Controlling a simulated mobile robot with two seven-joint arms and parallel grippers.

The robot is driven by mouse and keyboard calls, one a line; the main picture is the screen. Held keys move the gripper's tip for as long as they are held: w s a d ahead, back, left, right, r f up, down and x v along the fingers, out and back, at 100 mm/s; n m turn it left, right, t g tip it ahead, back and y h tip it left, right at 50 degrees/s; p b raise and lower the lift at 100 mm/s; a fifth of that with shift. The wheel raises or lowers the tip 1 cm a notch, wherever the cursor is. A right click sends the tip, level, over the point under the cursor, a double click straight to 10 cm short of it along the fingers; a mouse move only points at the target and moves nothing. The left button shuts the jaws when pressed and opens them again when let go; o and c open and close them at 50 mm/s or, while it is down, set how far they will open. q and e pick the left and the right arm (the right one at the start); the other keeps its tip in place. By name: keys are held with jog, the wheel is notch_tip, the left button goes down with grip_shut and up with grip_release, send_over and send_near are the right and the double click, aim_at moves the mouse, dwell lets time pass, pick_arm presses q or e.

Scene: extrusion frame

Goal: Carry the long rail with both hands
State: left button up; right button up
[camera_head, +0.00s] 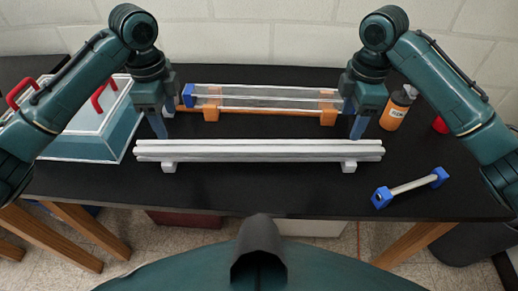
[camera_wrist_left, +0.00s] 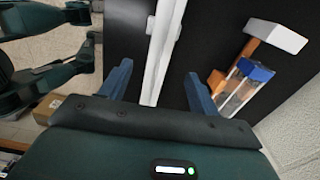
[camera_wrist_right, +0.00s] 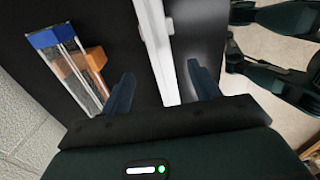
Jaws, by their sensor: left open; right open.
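The long rail (camera_head: 260,150) is a pale grey bar lying left to right on two small white supports near the middle of the table. My left gripper (camera_head: 158,128) is open above the rail's left end. In the left wrist view the rail (camera_wrist_left: 160,50) passes between its two open fingers (camera_wrist_left: 158,88). My right gripper (camera_head: 356,127) is open above the rail's right end. In the right wrist view the rail (camera_wrist_right: 156,45) passes between its open fingers (camera_wrist_right: 160,88). Neither gripper is closed on the rail.
Behind the rail, a clear-topped fixture with orange brackets (camera_head: 328,115) and a blue end (camera_head: 188,95) stands along the back. A lidded box with red handles (camera_head: 90,135) is at left. An orange bottle (camera_head: 397,108) and a blue-ended bar (camera_head: 410,186) are at right.

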aim_at(176, 145)
pick_arm(q)
notch_tip(176, 145, down, 13)
jog(key=shift+w, duration=0.1)
pick_arm(e)
notch_tip(176, 145, down, 13)
pick_arm(q)
jog(key=shift+c, duration=0.3)
pick_arm(e)
jog(key=shift+c, duration=0.3)
pick_arm(q)
grip_shut()
pick_arm(e)
grip_shut()
pick_arm(q)
jog(key=shift+r, duration=0.1)
pick_arm(e)
jog(key=shift+r, duration=0.1)
